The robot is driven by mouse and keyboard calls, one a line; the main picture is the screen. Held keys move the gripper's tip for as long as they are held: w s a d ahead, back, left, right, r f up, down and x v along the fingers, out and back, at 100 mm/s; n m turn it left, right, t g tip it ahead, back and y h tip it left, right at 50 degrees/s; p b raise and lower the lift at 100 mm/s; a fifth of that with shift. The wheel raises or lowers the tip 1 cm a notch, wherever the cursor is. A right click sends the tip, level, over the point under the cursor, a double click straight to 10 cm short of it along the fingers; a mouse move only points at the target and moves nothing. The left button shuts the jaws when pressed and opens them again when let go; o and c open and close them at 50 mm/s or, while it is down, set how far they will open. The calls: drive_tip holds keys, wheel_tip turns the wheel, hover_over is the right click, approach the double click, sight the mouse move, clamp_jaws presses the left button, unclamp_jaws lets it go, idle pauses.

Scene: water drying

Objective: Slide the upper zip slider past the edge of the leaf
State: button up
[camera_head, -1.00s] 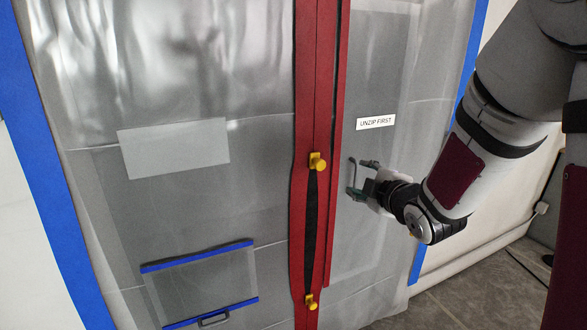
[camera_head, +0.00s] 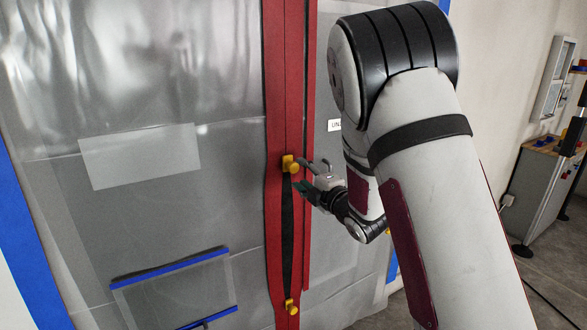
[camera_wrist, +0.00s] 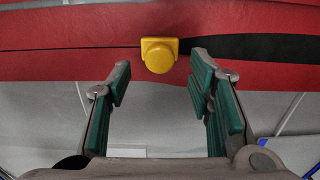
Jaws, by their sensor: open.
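The upper zip slider (camera_head: 290,164) is a yellow knob on the red zip strip (camera_head: 274,225) of the plastic sheet wall. Below it the zip is parted, showing a dark narrow gap down to the lower yellow slider (camera_head: 292,307). My gripper (camera_head: 303,174) is open, just right of the upper slider. In the wrist view the upper slider (camera_wrist: 159,55) lies just beyond and between the fingertips of my gripper (camera_wrist: 158,75), with nothing held. I cannot make out the leaf's edge for certain.
A sign (camera_head: 335,126), partly hidden by my arm, is on the sheet right of the zip. A blue-taped panel (camera_head: 175,290) sits low left. A wooden-topped workbench (camera_head: 545,148) stands at the far right.

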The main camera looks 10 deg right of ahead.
sight(295, 168)
drive_tip(key=shift+x, duration=2.75)
drive_tip(key=shift+c, duration=0.4)
clamp_jaws()
